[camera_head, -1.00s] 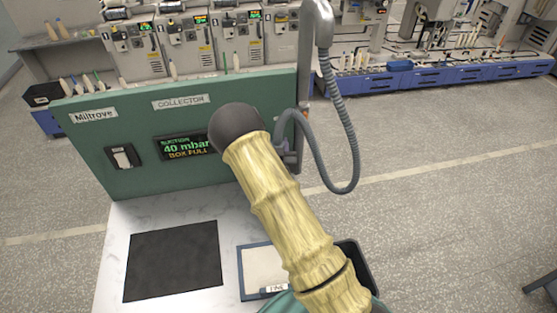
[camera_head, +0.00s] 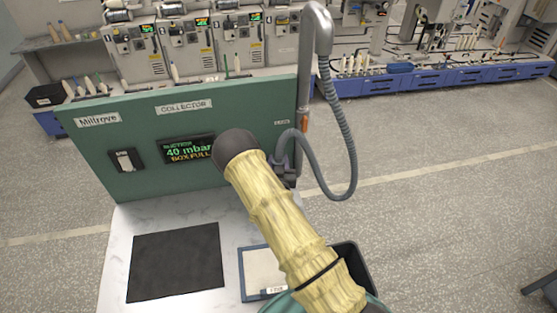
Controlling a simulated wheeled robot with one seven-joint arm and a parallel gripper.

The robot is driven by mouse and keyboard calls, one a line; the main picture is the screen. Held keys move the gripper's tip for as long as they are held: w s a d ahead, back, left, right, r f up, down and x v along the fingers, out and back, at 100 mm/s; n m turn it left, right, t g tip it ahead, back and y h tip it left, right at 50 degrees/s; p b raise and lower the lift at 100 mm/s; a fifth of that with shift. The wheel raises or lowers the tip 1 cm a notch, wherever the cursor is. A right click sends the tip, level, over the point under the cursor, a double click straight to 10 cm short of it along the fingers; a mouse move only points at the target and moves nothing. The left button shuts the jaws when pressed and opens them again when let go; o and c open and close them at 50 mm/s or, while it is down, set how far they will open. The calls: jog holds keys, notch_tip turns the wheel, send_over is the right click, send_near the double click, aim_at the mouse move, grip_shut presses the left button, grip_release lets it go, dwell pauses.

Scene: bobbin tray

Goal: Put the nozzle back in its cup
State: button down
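A grey hose (camera_head: 345,115) hangs from the top of a grey pipe (camera_head: 305,70) at the panel's right edge. It loops down and back up, and its end bends down behind my yellow-sleeved arm. Grey parts (camera_head: 286,172) show at that end, beside the sleeve; I cannot tell nozzle, cup and gripper apart there. The arm's dark rounded joint covers part of the panel. My gripper's fingers are not clearly visible, and whether they hold the nozzle is hidden.
The green collector panel (camera_head: 85,150) has a switch (camera_head: 126,160) and a display (camera_head: 180,151) reading "40 mbar, BOX FULL". A black mat (camera_head: 175,262) and a blue-rimmed tray (camera_head: 243,275) lie on the white top. A dark bin (camera_head: 355,265) is partly behind my arm.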

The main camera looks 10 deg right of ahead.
jog(key=shift+f, duration=0.15)
jog(key=c, duration=0.9)
grip_release()
jog(key=shift+r, duration=0.25)
jog(key=shift+s+f, duration=0.15)
jog(key=shift+s, duration=0.1)
jog(key=s+a+b, duration=0.2)
jog(key=s+b, duration=0.3)
jog(key=s, duration=0.6)
jog(key=shift+s+a, duration=0.15)
jog(key=shift+s, duration=0.05)
